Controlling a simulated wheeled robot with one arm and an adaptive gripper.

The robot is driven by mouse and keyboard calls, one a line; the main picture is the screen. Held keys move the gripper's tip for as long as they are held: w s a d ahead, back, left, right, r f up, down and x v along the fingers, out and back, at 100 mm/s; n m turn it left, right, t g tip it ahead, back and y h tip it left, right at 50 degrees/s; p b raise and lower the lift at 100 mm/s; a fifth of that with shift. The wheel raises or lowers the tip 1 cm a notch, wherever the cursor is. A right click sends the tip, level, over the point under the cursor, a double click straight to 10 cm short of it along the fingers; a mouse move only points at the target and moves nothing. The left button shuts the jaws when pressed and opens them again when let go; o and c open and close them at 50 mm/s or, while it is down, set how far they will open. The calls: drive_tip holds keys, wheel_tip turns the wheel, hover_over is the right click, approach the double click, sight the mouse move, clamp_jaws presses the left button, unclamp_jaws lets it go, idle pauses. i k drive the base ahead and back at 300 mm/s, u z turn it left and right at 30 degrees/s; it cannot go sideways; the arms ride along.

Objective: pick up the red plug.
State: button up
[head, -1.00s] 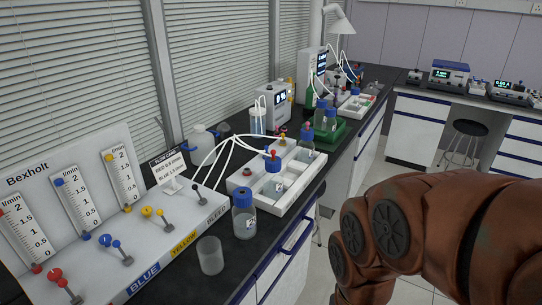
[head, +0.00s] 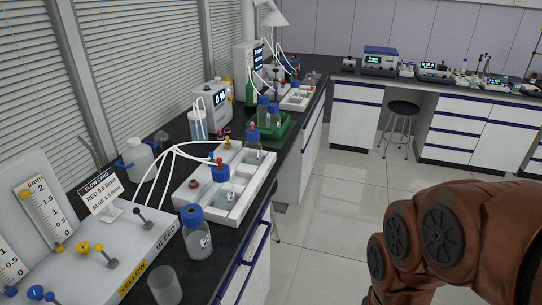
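The white tray rack (head: 236,212) stands on the dark bench left of centre, with bottles in its compartments. A small round red piece (head: 194,184) sits at the tray's near left part; it may be the red plug. Another small red tip (head: 219,161) shows above a blue-capped bottle (head: 219,171) in the tray, with a white tube beside it. More red pieces (head: 224,135) lie farther back on the bench. I cannot tell for sure which one is the red plug. My gripper is out of view; only my brown arm links show at the lower right.
A blue-capped bottle (head: 196,230) and an empty clear beaker (head: 164,285) stand near the bench's front edge. The flow-meter panel (head: 117,255) with its sign (head: 100,194) is at left. A green tray (head: 271,131) is farther back. A stool (head: 401,118) stands across clear floor.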

sight(219, 160)
drive_tip(key=z, duration=0.65)
drive_tip(key=i, duration=1.25)
drive_tip(key=u, duration=3.55)
